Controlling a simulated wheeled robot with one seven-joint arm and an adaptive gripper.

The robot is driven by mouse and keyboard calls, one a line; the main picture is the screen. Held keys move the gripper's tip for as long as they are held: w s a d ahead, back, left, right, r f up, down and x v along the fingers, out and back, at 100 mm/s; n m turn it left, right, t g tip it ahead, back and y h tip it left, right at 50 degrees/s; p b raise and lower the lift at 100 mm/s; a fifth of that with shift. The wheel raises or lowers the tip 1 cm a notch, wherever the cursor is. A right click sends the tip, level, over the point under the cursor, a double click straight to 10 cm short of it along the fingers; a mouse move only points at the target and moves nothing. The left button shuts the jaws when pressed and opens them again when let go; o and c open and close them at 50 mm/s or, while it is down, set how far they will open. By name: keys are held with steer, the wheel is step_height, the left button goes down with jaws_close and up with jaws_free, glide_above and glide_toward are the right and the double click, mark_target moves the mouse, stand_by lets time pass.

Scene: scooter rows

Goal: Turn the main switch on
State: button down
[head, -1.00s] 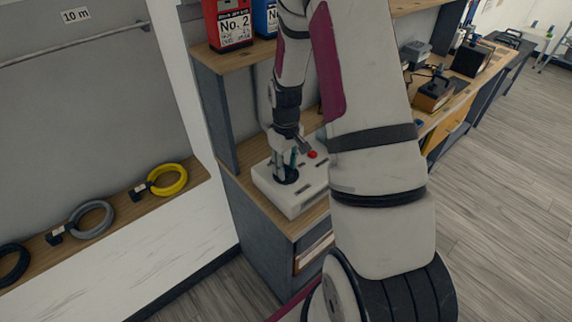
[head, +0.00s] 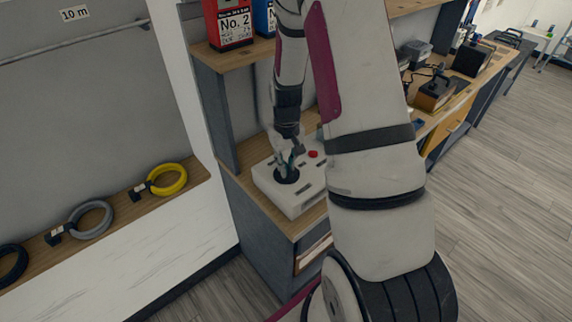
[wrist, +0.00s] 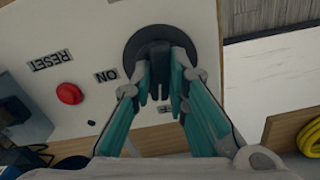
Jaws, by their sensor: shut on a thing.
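The main switch is a black rotary knob on a round black base (wrist: 133,48), set in the top of a pale control box (head: 305,194). My gripper (head: 285,167) reaches down onto the switch from above. In the wrist view its two teal-padded fingers (wrist: 161,82) are closed on the knob's raised handle. An "ON" label (wrist: 107,75) is beside the base. Another label below the knob is partly covered by the fingers and unreadable. The knob's exact pointing direction is hard to tell behind the fingers.
A red button (wrist: 69,94) marked "RESET" is on the same box, near the switch. Coiled rings, one yellow (head: 167,180), lie on the ledge at left.

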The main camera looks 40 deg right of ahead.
steer(key=m, duration=0.3)
steer(key=shift+m+b, duration=0.3)
steer(key=m, duration=0.3)
steer(key=shift+m, duration=0.3)
steer(key=m+b, duration=0.1)
steer(key=m, duration=0.3)
steer(key=shift+m, duration=1.8)
steer(key=c, duration=1.6)
jaws_free()
steer(key=shift+o, duration=0.2)
